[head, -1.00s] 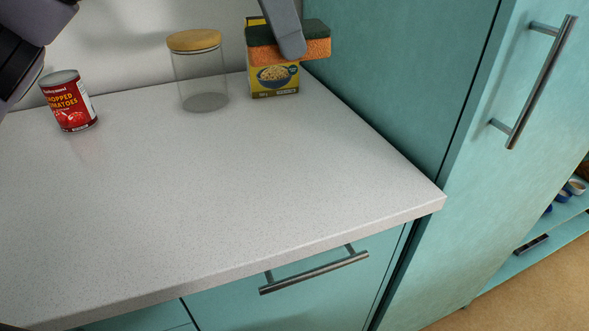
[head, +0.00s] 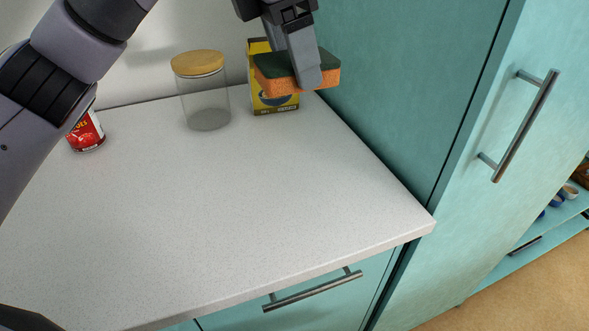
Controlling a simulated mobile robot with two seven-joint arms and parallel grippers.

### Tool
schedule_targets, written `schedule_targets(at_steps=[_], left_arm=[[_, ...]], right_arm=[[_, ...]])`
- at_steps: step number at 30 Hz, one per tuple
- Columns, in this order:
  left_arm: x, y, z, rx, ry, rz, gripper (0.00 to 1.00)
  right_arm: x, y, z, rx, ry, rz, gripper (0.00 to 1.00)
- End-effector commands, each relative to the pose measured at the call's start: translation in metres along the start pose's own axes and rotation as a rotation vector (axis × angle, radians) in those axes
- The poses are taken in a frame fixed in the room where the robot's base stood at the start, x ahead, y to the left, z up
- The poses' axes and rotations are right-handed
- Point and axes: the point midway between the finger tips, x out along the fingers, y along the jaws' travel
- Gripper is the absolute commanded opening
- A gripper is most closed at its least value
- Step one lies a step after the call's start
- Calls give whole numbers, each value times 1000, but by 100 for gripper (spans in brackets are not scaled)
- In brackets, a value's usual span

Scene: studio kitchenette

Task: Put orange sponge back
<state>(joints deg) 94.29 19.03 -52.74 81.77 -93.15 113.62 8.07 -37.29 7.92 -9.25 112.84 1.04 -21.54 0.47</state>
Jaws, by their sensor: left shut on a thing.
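The orange sponge (head: 277,88), with a dark green top layer, is in the upper middle of the head view. My left gripper (head: 305,77) is shut on it and holds it in front of a yellow box (head: 286,109), partly hiding the box. The sponge appears raised above the counter; its exact height is hard to tell. My right gripper is not in view.
A glass jar with a wooden lid (head: 206,100) stands left of the box. A red tomato can (head: 87,134) is partly behind my left arm. The white counter (head: 215,205) is clear in front. A tall teal cabinet (head: 395,90) borders it on the right.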

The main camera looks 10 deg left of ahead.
Motion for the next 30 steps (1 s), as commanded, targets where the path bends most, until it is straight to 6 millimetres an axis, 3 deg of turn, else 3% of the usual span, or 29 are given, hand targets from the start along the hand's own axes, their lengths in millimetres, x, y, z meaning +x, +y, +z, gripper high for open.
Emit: schedule_targets(at_steps=[3, 11, 24, 30], left_arm=[[-4, 0, 0, 0, 3, -3, 20], [11, 0, -5, -2, 5, -4, 20], [114, 1, -34, -3, 7, -5, 20], [148, 2, -43, -3, 4, -3, 20]], right_arm=[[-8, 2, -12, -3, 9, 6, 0], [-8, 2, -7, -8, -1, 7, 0], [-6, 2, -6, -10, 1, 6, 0], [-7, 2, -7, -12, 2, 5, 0]])
